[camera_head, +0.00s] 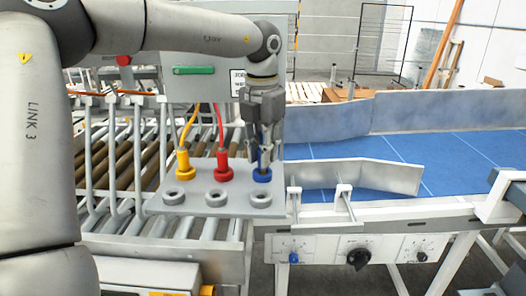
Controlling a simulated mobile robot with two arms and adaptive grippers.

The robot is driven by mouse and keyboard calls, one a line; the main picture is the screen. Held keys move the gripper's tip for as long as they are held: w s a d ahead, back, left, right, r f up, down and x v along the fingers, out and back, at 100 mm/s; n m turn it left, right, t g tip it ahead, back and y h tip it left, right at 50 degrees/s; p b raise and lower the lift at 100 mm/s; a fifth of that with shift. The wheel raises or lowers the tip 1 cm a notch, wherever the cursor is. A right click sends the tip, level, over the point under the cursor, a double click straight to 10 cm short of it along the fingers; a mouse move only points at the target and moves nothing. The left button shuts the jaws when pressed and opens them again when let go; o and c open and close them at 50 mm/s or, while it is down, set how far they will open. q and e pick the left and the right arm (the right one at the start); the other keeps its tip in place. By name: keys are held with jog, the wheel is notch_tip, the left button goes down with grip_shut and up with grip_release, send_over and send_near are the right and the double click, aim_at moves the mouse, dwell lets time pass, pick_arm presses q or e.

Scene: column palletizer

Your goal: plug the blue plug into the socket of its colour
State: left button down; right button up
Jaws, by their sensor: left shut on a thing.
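The blue plug (262,175) stands at the right of the back row on a grey socket panel (218,208). My left gripper (262,148) points down from above and is shut on the blue plug's upper part, with its fingers hiding much of it. A yellow plug (184,164) and a red plug (223,167) with cables stand to its left in the same row. Three grey ring sockets lie along the front row: left (173,197), middle (217,199) and right (262,200). No colour shows clearly on these rings. My right gripper is not in view.
A grey cabinet (200,85) with a green handle stands behind the panel. Roller conveyors (120,150) lie at the left. A blue belt conveyor (440,155) with metal side guides runs to the right. A knob panel (350,250) sits in front below.

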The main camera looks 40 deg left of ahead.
aim_at(258, 173)
pick_arm(q)
jog(key=shift+s+a+f+b, duration=0.1)
jog(key=shift+a+f+b, duration=0.1)
jog(key=shift+f, duration=0.3)
jog(key=shift+s+a+f+b, duration=0.15)
jog(key=shift+f+b, duration=0.1)
jog(key=shift+f, duration=0.25)
jog(key=shift+a+f+b, duration=0.15)
jog(key=shift+f+b, duration=0.05)
jog(key=shift+f, duration=0.3)
jog(key=c, duration=1.3)
grip_release()
jog(key=shift+w+a, duration=0.1)
jog(key=shift+o, duration=0.2)
jog(key=shift+r, duration=0.1)
jog(key=r, duration=0.8)
jog(key=shift+w+d, duration=0.1)
jog(key=shift+d, duration=0.3)
jog(key=shift+r, duration=0.55)
